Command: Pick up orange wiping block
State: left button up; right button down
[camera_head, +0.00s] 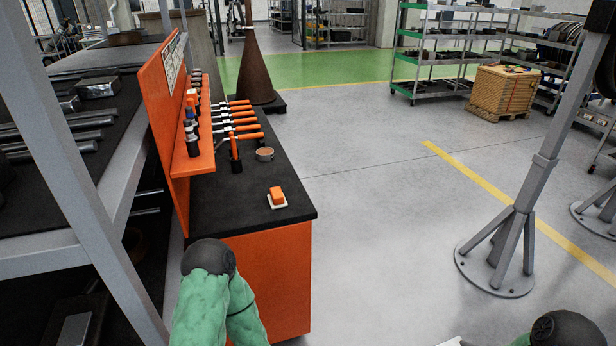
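The orange wiping block (277,195) lies on a small white pad (271,204) near the front right corner of the black top of an orange workbench (265,280). My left arm, in a green sleeve, comes in at the bottom in front of the bench, short of the block. A dark rounded part shows at its upper end; no gripper fingers can be made out. Neither gripper is visible, and nothing touches the block.
Several orange-handled tools (236,122) and a small round tin (265,154) are behind the block. An orange back panel (165,110) and a grey rack (85,185) stand left. A grey stand (497,260) is at right. Open floor (390,200) lies between bench and stand.

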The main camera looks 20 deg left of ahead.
aim_at(276, 199)
jog(key=z, duration=1.5)
jog(key=l+u, duration=0.1)
jog(key=u, duration=0.4)
jog(key=k+u, duration=0.1)
jog(key=u, duration=0.35)
jog(key=k+l+u, duration=0.1)
jog(key=u, duration=0.4)
jog(key=j+u, duration=0.1)
jog(key=u, duration=0.25)
jog(key=k+j+u, duration=0.1)
jog(key=u, duration=0.25)
jog(key=j, duration=0.1)
